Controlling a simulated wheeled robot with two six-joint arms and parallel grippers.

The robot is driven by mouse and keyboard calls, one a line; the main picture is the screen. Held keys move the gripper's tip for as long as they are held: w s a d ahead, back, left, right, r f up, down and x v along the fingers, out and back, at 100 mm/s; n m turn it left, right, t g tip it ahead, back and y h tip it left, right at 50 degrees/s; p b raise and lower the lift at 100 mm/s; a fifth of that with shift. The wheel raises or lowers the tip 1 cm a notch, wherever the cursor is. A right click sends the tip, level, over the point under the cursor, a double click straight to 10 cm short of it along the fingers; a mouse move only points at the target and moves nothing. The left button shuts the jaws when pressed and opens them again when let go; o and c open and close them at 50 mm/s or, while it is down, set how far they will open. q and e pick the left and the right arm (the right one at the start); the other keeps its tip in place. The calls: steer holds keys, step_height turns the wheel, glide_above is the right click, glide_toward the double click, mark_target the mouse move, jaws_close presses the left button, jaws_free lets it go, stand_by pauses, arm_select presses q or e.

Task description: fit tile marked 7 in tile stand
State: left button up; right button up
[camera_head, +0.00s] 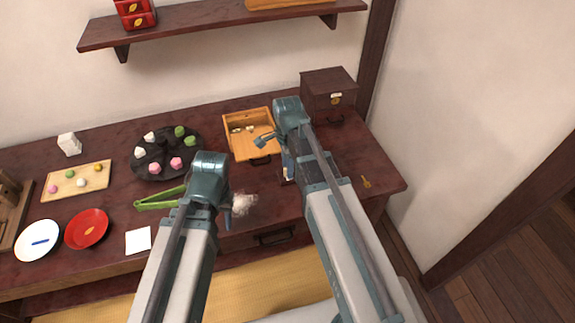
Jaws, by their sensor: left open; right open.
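An orange-brown open wooden box (234,149) stands on the dark table, with a few small pale pieces (249,128) inside. They may be tiles, but no 7 can be read on any. I cannot make out a tile stand for sure; a small blue and white thing (289,172) is partly hidden behind my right arm. My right gripper (264,140) is open over the right part of the box. My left gripper (229,210) is open above the table, beside a pale bristly tuft (243,203).
A dark chest (327,92) stands at the back right, with a brass key (366,182) in front. Green tongs (158,201), a black sweets plate (140,166), a red dish (87,228) and a white paper (138,240) lie left. The table's right end is mostly clear.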

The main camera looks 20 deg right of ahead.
steer(key=shift+r, duration=0.1)
arm_select(q)
step_height(320, 180, up, 14)
steer(key=p, duration=1.3)
steer(key=shift+p, duration=0.4)
arm_select(e)
step_height(320, 180, up, 14)
arm_select(q)
steer(key=shift+f, duration=0.15)
arm_select(e)
steer(key=shift+f, duration=0.2)
